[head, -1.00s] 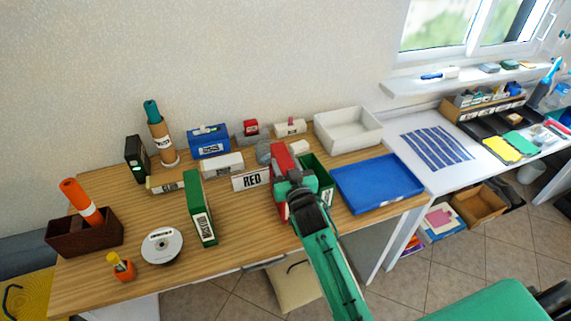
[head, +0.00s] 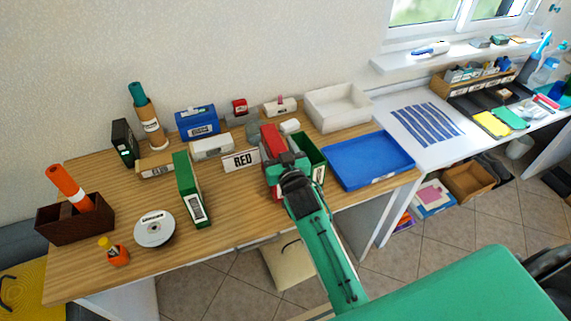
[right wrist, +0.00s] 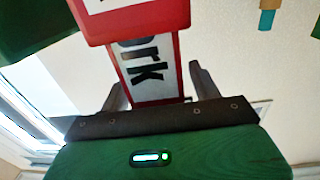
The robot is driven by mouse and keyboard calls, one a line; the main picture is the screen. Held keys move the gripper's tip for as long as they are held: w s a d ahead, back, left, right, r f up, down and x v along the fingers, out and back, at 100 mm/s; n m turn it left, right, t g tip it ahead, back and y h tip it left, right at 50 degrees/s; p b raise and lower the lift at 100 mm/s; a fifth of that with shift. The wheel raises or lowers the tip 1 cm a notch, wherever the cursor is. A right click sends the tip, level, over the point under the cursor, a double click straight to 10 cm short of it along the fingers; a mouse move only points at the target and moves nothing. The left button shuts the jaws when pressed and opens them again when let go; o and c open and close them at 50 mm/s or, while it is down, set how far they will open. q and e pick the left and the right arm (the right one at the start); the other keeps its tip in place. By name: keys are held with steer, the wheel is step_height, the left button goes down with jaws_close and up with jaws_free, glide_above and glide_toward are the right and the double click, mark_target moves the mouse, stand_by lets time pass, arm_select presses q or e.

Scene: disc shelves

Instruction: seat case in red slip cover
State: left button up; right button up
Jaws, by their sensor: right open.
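A red upright box (head: 272,138), which looks like the red slip cover, stands on the wooden desk beside a RED sign. My right gripper (head: 287,163) is at its near side and hides part of it. In the right wrist view, a red-edged piece with a white label ending in "ork" (right wrist: 150,72) lies between the open fingers of my right gripper (right wrist: 158,88). A wider red block (right wrist: 140,22) with a white label adjoins it at the top. I cannot tell how far the case sits inside the cover. My left gripper is out of view.
A green open box (head: 312,155) stands close to the right of the red one. A blue tray (head: 368,160) and a white bin (head: 338,106) lie beyond. A green binder (head: 188,190), a disc (head: 154,229) and the RED sign (head: 241,160) are to the left.

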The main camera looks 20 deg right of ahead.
steer(key=s+b, duration=0.3)
steer(key=s, duration=1)
steer(key=s+d+f+n+g, duration=0.1)
steer(key=s+d+f+g, duration=0.1)
steer(key=s+f+g, duration=0.7)
steer(key=s+d+f+n+g, duration=0.15)
steer(key=s+f+g, duration=0.4)
steer(key=s, duration=0.75)
step_height(320, 180, down, 30)
steer(key=s+f+g, duration=0.1)
steer(key=s+d+f, duration=0.2)
steer(key=s+f, duration=0.8)
steer(key=s+d+f+g, duration=0.1)
steer(key=s+f, duration=0.8)
steer(key=f, duration=0.1)
steer(key=shift+s+d, duration=0.35)
steer(key=shift+s, duration=0.05)
